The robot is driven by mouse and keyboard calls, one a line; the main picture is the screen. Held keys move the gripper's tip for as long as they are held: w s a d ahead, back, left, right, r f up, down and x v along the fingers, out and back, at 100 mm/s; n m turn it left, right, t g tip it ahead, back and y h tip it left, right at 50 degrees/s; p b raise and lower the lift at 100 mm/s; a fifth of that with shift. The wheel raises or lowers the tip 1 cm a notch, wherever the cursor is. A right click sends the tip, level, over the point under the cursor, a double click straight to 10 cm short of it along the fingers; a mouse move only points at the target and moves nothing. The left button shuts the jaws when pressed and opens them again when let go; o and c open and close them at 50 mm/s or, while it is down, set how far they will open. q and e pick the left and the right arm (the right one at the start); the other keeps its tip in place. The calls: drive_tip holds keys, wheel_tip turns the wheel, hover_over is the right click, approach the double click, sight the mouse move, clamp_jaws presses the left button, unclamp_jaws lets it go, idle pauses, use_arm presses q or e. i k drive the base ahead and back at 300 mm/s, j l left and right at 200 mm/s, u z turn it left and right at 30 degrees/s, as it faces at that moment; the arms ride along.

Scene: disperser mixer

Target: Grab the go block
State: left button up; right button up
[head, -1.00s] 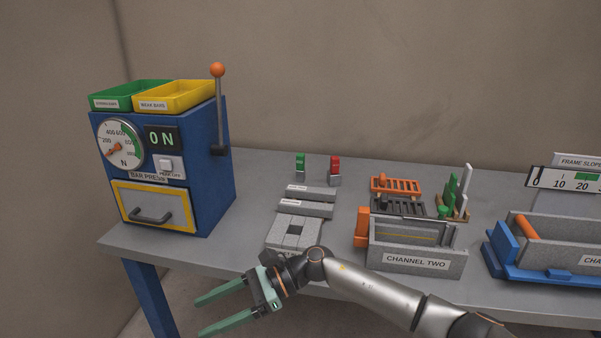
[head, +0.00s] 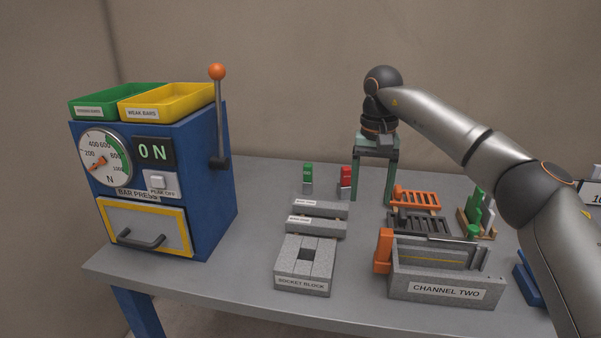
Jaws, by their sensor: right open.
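Two small upright blocks stand near the back of the table: a green-topped block (head: 308,177) on a grey base, and a red-topped block (head: 346,177) to its right. Their markings are too small to read; the green one is likely the go block. My right gripper (head: 371,198) points down with its fingers apart and nothing between them. It is just right of the red block, its left finger close to that block. The green block is farther left, apart from the gripper. My left gripper is not in view.
The blue bar press (head: 215,185) with its orange-knobbed lever stands left. Grey bars (head: 318,208) and the socket block (head: 304,266) lie in front of the small blocks. Orange and dark racks (head: 420,222) and the channel two trough (head: 440,288) are at right. Table between press and bars is clear.

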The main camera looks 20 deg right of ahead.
sight(308, 168)
drive_tip(key=i, duration=1.15)
